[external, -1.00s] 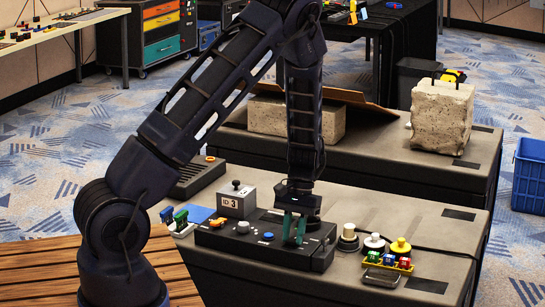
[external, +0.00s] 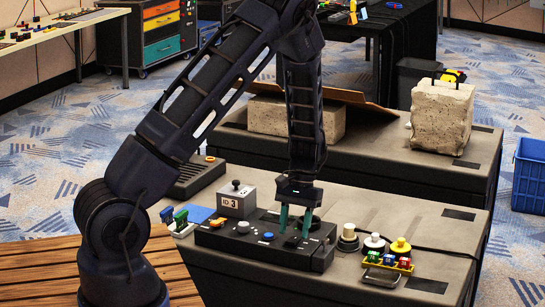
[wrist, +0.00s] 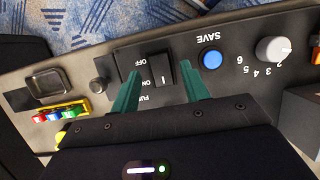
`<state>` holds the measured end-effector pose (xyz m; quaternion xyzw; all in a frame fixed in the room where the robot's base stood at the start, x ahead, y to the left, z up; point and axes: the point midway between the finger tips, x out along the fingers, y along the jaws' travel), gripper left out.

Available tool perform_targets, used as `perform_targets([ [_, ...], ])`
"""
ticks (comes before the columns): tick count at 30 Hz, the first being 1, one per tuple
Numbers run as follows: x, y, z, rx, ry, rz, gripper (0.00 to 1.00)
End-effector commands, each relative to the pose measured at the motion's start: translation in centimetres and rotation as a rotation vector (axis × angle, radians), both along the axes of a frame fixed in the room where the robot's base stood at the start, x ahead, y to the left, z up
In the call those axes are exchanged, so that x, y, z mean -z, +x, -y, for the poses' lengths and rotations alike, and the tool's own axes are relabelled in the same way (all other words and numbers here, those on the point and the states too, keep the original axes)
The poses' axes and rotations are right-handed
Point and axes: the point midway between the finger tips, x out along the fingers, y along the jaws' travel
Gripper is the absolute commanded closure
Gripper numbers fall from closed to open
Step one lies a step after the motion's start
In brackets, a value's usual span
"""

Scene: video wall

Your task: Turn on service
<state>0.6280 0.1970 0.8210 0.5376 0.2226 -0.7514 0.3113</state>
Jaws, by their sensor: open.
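A black control panel (external: 215,240) lies on the grey table. In the wrist view it (wrist: 250,75) carries a dark rocker switch (wrist: 161,72) with an "I" mark, next to OFF and ON labels. Another label there, starting "FU", is partly hidden by a finger. My gripper (external: 294,222) is open and empty, its teal fingertips down at the right part of the panel. In the wrist view the fingers (wrist: 160,76) stand either side of the rocker; I cannot tell whether they touch the panel. I cannot read a "service" label.
On the panel are a blue SAVE button (wrist: 210,60) and a grey numbered knob (wrist: 272,49). Round buttons (external: 374,242), a yellow holder with coloured pieces (external: 402,265) and a small metal tray (external: 382,276) stand to the right. A grey ID 3 box (external: 236,200) stands behind.

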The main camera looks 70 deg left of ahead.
Motion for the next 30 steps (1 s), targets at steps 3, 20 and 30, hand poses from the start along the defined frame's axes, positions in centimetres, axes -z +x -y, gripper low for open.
perform_targets([
  [3,-2.2,0.6,-0.5,0.002,0.001,0.005,0.55],
  [20,-8.4,2.0,-2.1,0.0,0.0,0.0,0.55],
  [30,-8.6,2.1,-2.0,0.002,0.0,0.002,0.55],
])
